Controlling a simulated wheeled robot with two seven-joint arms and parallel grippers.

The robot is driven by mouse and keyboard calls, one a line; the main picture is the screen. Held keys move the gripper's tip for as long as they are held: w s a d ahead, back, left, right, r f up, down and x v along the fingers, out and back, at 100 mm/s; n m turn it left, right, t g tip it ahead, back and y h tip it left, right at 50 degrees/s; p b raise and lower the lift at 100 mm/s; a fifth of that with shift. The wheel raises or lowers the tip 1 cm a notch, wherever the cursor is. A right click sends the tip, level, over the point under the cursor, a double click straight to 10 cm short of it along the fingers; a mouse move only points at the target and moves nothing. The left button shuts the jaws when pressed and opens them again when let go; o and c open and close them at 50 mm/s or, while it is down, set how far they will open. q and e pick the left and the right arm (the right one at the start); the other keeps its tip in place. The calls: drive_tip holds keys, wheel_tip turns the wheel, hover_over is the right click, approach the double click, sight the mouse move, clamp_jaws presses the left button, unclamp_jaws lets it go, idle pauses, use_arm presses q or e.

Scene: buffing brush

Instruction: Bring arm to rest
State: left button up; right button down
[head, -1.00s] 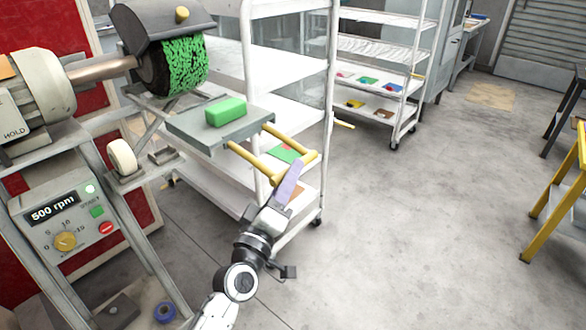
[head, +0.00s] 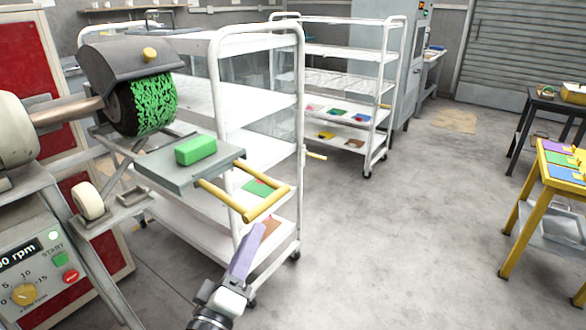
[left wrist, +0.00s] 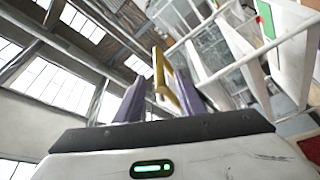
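My left gripper (head: 246,245), with purple fingers, is at the lower middle of the head view, just below the yellow handle (head: 268,204) of a grey tray (head: 180,170). In the left wrist view its two fingers (left wrist: 155,98) stand apart, and the yellow handle (left wrist: 166,80) shows beyond them. The gap to the handle is small in the head view; nothing is visibly held. A green block (head: 196,150) lies on the tray, under the green buffing brush (head: 152,103). My right gripper is in neither view.
A white shelf cart (head: 262,108) stands right behind the tray and gripper. A second cart (head: 340,82) stands farther back. The control panel (head: 35,265) is at lower left. A yellow table (head: 540,185) is at right. The floor between is clear.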

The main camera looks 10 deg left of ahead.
use_arm(q)
drive_tip(key=s+d+f+m+g+h, duration=0.1)
drive_tip(key=s+f+m+g, duration=0.3)
drive_tip(key=f, duration=0.5)
drive_tip(key=s+d+f+m+g, duration=0.1)
drive_tip(key=s+f+m+g, duration=0.15)
drive_tip(key=s+f, duration=0.45)
drive_tip(key=s+a+f+m+g, duration=0.1)
drive_tip(key=s+f+m+g, duration=0.1)
drive_tip(key=s+f, duration=0.5)
drive_tip(key=s+a+f+m+g+y, duration=0.1)
drive_tip(key=s+a+f+m+g, duration=0.1)
drive_tip(key=s+f, duration=0.5)
drive_tip(key=shift+a+f+m+g, duration=0.3)
drive_tip(key=shift+f+m+g, duration=0.35)
drive_tip(key=shift+m, duration=0.1)
